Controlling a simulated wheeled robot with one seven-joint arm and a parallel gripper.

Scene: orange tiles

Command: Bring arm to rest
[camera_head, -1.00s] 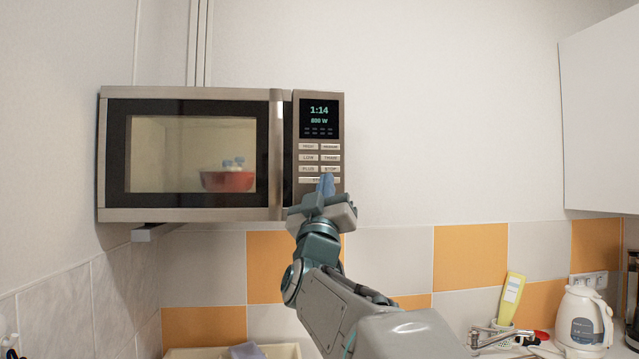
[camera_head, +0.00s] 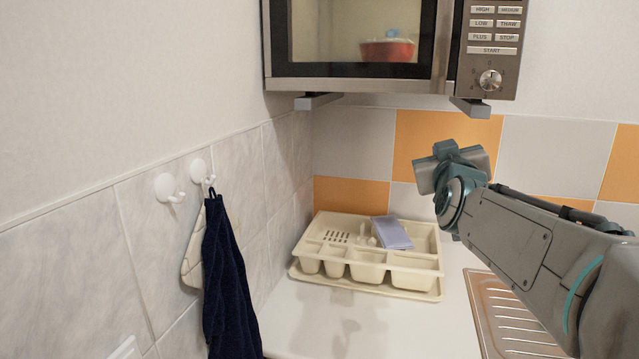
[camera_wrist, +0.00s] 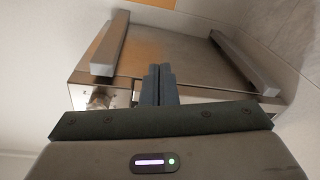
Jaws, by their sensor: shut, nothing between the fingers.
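My gripper shows in the wrist view (camera_wrist: 158,84) with its two dark fingers shut together and nothing between them. In the head view my arm reaches in from the right, and my gripper's body is below the microwave, in front of the orange and white tiles; its fingertips are hard to make out there. The microwave (camera_head: 364,84) is closed, with a red bowl (camera_head: 387,50) behind its door window. Its underside and brackets show upside down in the wrist view (camera_wrist: 188,78). My gripper is apart from the microwave.
A cream dish rack (camera_head: 417,276) with a lilac sponge or cloth (camera_head: 391,232) stands on the white counter (camera_head: 330,325) below. A metal sink drainer (camera_head: 507,325) lies right of it. A dark blue towel (camera_head: 228,275) hangs on a wall hook at left.

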